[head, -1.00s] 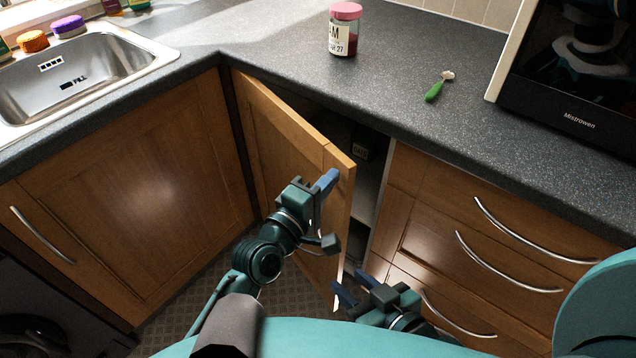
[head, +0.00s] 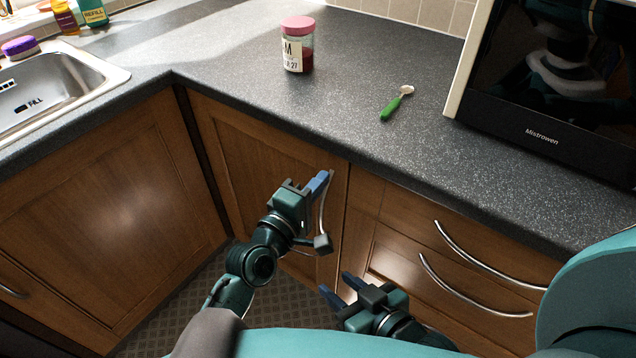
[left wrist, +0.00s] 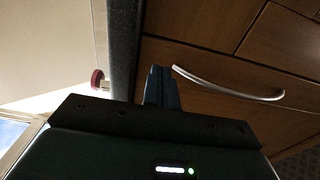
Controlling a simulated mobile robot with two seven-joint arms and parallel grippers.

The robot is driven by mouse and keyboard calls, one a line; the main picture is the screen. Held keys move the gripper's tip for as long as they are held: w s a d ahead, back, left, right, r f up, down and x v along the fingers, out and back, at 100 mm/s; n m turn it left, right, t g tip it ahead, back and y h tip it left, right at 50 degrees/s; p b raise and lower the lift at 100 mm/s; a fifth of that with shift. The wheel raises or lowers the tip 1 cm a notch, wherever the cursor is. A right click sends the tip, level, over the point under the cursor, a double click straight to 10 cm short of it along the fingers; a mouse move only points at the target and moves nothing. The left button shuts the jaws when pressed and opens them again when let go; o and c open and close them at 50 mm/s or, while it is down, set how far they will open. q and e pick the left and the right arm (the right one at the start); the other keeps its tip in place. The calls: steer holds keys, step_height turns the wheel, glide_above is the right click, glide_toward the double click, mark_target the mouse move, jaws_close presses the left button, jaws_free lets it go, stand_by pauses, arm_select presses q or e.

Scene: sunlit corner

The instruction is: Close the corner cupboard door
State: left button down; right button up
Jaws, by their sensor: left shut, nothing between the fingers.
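The corner cupboard door (head: 245,150) is wood with a curved metal handle (head: 325,208). In the head view it lies about flush with the drawer front beside it, and no cupboard inside shows. My left gripper (head: 322,180) is shut and empty, its fingertips at the door's upper right part beside the handle top. In the left wrist view the shut fingers (left wrist: 160,75) point at the wood next to the handle (left wrist: 230,90); whether they touch is unclear. My right gripper (head: 338,288) is open and empty, lower down in front of the cupboards.
The dark worktop (head: 240,70) overhangs the door. Drawers (head: 450,240) are to the right. Another cupboard front (head: 110,200) and a sink (head: 60,80) are left.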

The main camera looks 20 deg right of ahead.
stand_by(0.4)
arm_select(q)
steer(key=v, duration=1.3)
steer(key=shift+p, duration=0.35)
